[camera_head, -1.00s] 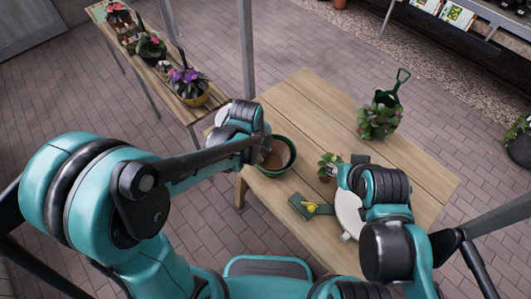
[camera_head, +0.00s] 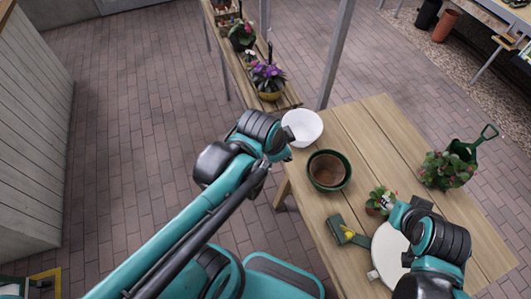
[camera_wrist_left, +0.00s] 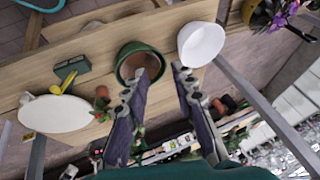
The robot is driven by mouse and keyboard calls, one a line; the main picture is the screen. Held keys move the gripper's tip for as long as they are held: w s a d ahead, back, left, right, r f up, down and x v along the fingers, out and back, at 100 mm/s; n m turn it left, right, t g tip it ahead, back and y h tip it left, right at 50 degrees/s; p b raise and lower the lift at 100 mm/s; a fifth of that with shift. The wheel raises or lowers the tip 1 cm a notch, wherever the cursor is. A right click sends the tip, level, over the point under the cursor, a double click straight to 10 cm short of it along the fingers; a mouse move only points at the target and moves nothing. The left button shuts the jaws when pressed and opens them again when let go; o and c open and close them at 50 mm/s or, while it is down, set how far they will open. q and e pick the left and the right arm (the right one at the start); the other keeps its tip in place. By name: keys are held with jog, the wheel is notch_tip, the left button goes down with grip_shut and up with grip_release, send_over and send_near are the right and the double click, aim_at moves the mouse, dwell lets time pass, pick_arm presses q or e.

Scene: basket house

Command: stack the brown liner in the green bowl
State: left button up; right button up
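The green bowl (camera_head: 345,182) stands on the wooden table, just in front of a white bowl. The brown liner (camera_head: 327,169) sits inside it, its rim within the green rim. In the left wrist view the green bowl (camera_wrist_left: 126,50) shows beyond my left fingertips, with the brown liner (camera_wrist_left: 135,66) in it. My left gripper (camera_wrist_left: 161,72) has its two fingers spread apart with nothing between them. In the head view my left gripper is beside the white bowl, clear of the green bowl. My right gripper is near a small potted plant, its fingers not clearly visible.
The white bowl (camera_head: 302,128) stands at the table's far left corner. A white round plate (camera_head: 388,250), a green trowel box with yellow item (camera_head: 345,232), a small potted plant (camera_head: 379,201) and a larger planter (camera_head: 445,170) are on the table. A plant bench (camera_head: 250,75) stands behind.

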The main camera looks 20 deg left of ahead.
pick_arm(q)
jog(key=s+a+n, duration=0.1)
jog(key=n, duration=0.2)
jog(key=s+a+n+t, duration=0.1)
jog(key=n, duration=0.1)
jog(key=s+a+r+n, duration=0.1)
jog(key=s+a+n, duration=0.1)
jog(key=n, duration=0.1)
jog(key=shift+n+t+y, duration=0.3)
jog(key=shift+y, duration=0.1)
